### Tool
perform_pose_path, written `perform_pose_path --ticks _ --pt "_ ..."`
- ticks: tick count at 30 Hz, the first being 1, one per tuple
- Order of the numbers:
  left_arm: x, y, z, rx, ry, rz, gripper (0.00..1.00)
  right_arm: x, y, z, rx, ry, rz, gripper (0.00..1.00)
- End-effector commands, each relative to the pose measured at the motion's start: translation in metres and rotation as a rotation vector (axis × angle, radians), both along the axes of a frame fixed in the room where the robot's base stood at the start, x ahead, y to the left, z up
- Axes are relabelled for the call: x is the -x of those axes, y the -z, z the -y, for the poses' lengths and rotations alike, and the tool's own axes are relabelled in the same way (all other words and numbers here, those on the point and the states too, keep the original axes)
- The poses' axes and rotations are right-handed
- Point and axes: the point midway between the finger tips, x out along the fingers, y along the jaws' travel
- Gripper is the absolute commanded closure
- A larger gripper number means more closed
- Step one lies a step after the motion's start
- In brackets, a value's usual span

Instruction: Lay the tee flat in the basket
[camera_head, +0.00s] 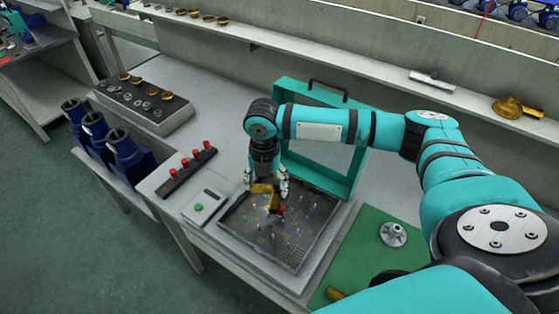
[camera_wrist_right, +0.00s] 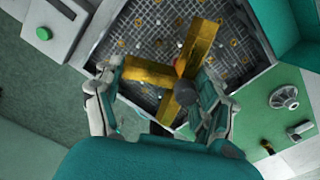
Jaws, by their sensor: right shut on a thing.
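A brass tee (camera_wrist_right: 155,73) is held between the fingers of my right gripper (camera_wrist_right: 160,103), with one arm of it pointing left and the crossing bar running up and down in the right wrist view. In the head view the right gripper (camera_head: 267,186) is over the wire-mesh basket (camera_head: 290,257), and the tee (camera_head: 263,188) shows between its fingers. Small bits lie scattered on the basket's mesh floor. I cannot tell whether the tee touches the mesh. The left gripper is not in view.
A teal lidded frame (camera_head: 345,180) stands behind the basket. A small scale-like box with a green button (camera_head: 198,206) is left of it, and a red-pegged rack (camera_head: 187,172) beyond. A green mat (camera_head: 365,255) with a metal flanged part (camera_head: 393,234) lies right.

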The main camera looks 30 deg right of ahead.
Motion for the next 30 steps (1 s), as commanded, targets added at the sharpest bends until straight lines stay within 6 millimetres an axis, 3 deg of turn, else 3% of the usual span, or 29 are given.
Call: perform_pose_path --ticks 6,13,20,30 --pt "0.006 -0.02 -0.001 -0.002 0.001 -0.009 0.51 -0.022 0.003 0.033 0.001 -0.546 -0.002 0.69" --pt "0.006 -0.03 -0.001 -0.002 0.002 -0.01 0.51 -0.035 0.01 0.059 0.0 -0.958 0.0 0.69" --pt "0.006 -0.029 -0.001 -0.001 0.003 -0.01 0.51 -0.038 0.015 0.067 -0.002 -1.096 0.001 0.69" --pt "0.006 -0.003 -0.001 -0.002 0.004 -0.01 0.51 -0.039 0.039 0.067 -0.001 -1.1 0.002 0.69"
